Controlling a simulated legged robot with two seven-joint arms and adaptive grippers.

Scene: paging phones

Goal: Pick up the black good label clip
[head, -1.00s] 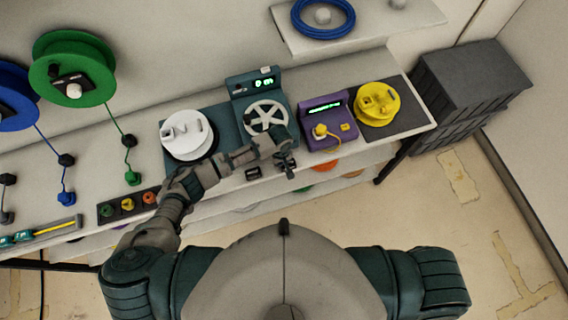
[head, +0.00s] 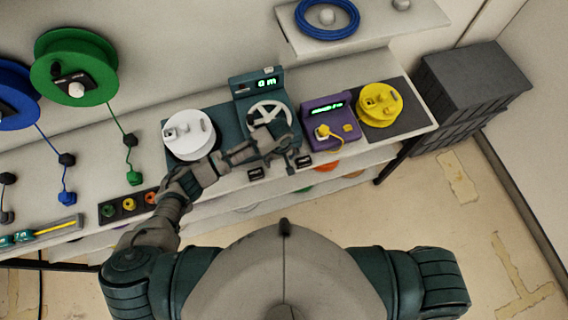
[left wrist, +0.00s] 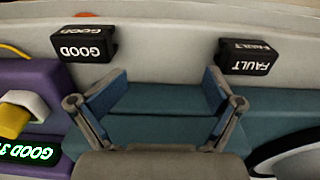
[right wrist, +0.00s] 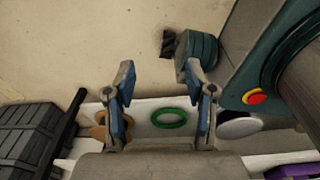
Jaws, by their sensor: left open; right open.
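The black good label clip (left wrist: 88,42) sits on the pale front edge of the bench at the upper left of the left wrist view, its white GOOD lettering upside down. In the head view it is the small black block (head: 303,161) below the purple device. A matching black FAULT clip (left wrist: 248,57) sits at the upper right of the left wrist view, also in the head view (head: 256,174). My left gripper (left wrist: 165,78) is open and empty, its fingers over the teal base between the clips, touching neither. My right gripper (right wrist: 158,72) is open and empty, away from the bench top.
The purple device (head: 329,124) with a yellow plug stands beside the good clip. A teal device with a white spoked wheel (head: 268,118), a white reel (head: 188,135) and a yellow reel (head: 379,104) stand close by. A dark crate (head: 472,85) is at the right.

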